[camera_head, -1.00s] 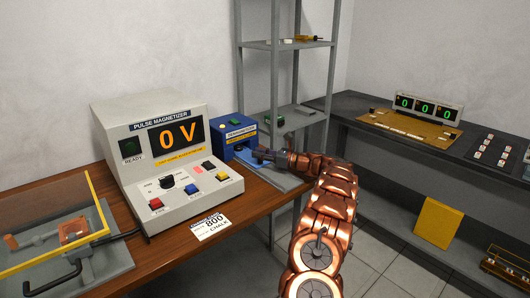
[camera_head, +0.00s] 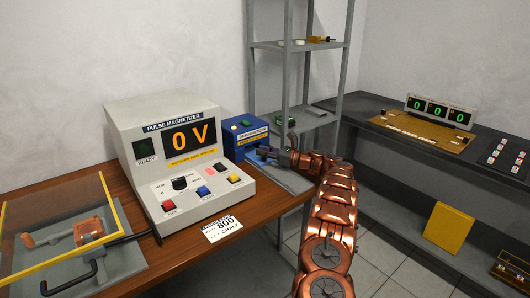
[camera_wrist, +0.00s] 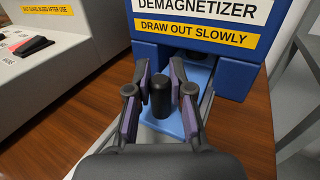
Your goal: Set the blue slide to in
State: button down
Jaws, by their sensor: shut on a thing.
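The blue slide (camera_wrist: 166,125) runs out of the dark opening under the blue demagnetizer (camera_wrist: 205,52) in the wrist view. A short dark upright knob (camera_wrist: 160,98) stands on the slide, outside the opening. My gripper (camera_wrist: 160,84) is shut on this knob, with one purple-padded finger on each side. In the head view my gripper (camera_head: 268,153) is at the front of the demagnetizer (camera_head: 243,136), and it hides much of the slide there.
The pulse magnetizer (camera_head: 165,125) stands left of the demagnetizer on the wooden table (camera_head: 262,212) and reads 0 V. A card marked 800 (camera_head: 222,228) lies in front of it. A grey shelf rack (camera_head: 263,75) rises behind. The floor to the right is mostly clear.

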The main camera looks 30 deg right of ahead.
jog(key=c, duration=1)
grip_release()
jog(key=v, duration=1.2)
